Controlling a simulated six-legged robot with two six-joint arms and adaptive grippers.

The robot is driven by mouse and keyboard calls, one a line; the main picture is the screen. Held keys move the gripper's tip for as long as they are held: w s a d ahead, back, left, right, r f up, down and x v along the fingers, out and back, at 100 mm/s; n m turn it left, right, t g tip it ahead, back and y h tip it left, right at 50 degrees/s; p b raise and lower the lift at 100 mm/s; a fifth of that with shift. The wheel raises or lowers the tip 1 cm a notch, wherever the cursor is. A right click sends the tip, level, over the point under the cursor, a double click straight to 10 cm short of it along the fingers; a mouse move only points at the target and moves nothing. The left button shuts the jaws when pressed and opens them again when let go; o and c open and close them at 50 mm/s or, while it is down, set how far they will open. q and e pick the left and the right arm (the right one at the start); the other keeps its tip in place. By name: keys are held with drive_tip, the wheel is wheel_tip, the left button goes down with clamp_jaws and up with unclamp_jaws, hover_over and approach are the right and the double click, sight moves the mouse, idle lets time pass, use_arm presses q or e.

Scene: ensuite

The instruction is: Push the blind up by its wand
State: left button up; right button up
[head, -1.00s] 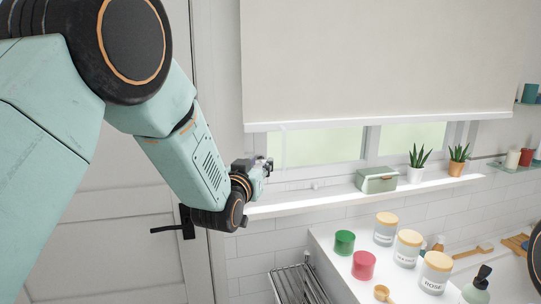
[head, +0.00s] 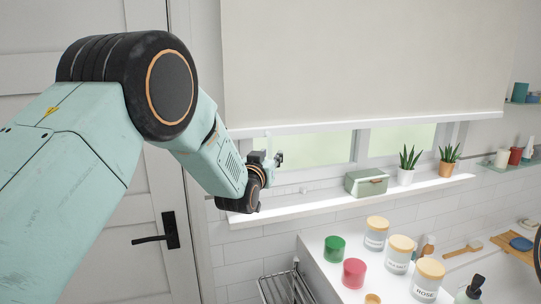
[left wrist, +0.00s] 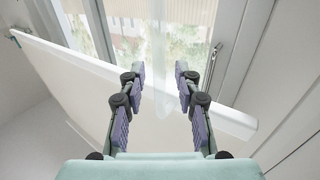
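The cream blind (head: 360,55) hangs over the upper window, its white bottom bar (head: 400,121) level above a strip of glass. A thin, pale wand (head: 267,138) hangs faintly from the bar's left end, just above my left gripper (head: 272,159). In the left wrist view my left gripper (left wrist: 160,76) is open, its two fingers apart in front of the glass. The bar (left wrist: 70,58) crosses behind it, with the blind seemingly below, as if seen upside down. A pale translucent strip shows between the fingers; I cannot tell if it is the wand. My right gripper is out of view.
Below the window a white sill (head: 330,205) holds a green box (head: 366,183) and two potted plants. Jars and candles stand on a white counter (head: 325,247) at lower right. A door with a black handle (head: 160,238) is at the left.

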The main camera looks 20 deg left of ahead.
use_arm(q)
drive_tip(key=shift+w+f, duration=0.2)
drive_tip(key=shift+w, duration=0.05)
drive_tip(key=shift+c, duration=0.3)
drive_tip(key=shift+s+d+r, duration=0.1)
drive_tip(key=shift+s+r, duration=0.1)
drive_tip(key=c, duration=0.4)
clamp_jaws()
drive_tip(key=shift+w+f, duration=0.1)
